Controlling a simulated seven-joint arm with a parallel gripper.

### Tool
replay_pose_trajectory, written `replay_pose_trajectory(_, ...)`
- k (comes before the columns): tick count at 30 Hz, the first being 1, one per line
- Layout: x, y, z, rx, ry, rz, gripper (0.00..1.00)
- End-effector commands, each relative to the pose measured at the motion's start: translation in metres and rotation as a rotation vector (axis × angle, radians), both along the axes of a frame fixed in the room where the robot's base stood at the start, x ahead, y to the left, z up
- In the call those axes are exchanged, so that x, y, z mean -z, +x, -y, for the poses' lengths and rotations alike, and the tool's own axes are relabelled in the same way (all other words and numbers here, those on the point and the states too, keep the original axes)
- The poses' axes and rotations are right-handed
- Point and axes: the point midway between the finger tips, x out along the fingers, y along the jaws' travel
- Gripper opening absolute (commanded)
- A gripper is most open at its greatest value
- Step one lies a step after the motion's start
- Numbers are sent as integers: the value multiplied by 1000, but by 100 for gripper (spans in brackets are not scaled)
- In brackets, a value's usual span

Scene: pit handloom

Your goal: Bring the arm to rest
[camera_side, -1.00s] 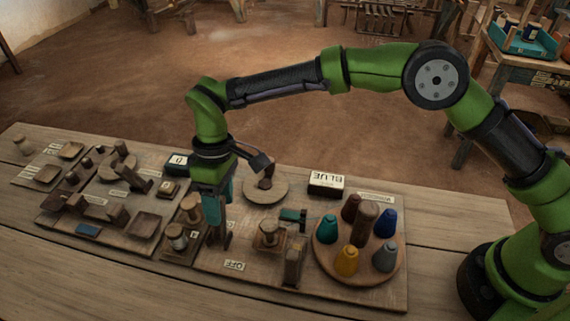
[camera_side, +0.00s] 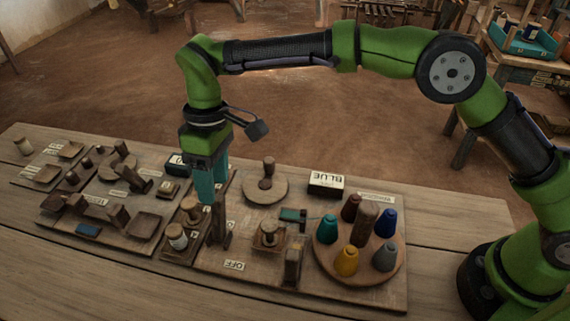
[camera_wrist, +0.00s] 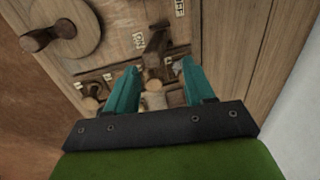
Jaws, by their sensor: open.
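My gripper (camera_side: 207,197) points down above the wooden board, close over an upright dark wooden lever (camera_side: 219,226) in the side view. In the wrist view my gripper (camera_wrist: 152,72) shows two teal fingers spread apart with nothing held between them. The lever (camera_wrist: 155,42) lies beyond the fingertips there. A pale-topped spool (camera_side: 177,238) stands on the board just left of the lever. In the side view I cannot tell whether a fingertip touches the lever's top.
A round tray (camera_side: 335,274) with several coloured cones stands at the right. A box marked BLUE (camera_side: 326,184) and a round disc with a knob (camera_side: 265,187) lie behind. More wooden parts and a blue block (camera_side: 88,230) are at left. The air above is clear.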

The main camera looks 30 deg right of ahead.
Motion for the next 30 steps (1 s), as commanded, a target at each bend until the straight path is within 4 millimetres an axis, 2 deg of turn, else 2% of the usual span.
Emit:
replay_pose_trajectory(5, -7, 1, 6, 12, 1, 11, 53)
replay_pose_trajectory(8, -28, 3, 24, 54, 6, 45, 53)
replay_pose_trajectory(11, -58, 2, 57, 130, 16, 97, 53)
replay_pose_trajectory(14, -88, -4, 98, 232, 28, 155, 53)
replay_pose_trajectory(19, -124, -29, 169, 428, 60, 247, 53)
replay_pose_trajectory(25, -143, -75, 246, 683, 123, 347, 53)
replay_pose_trajectory(30, -138, -122, 299, 906, 198, 422, 53)
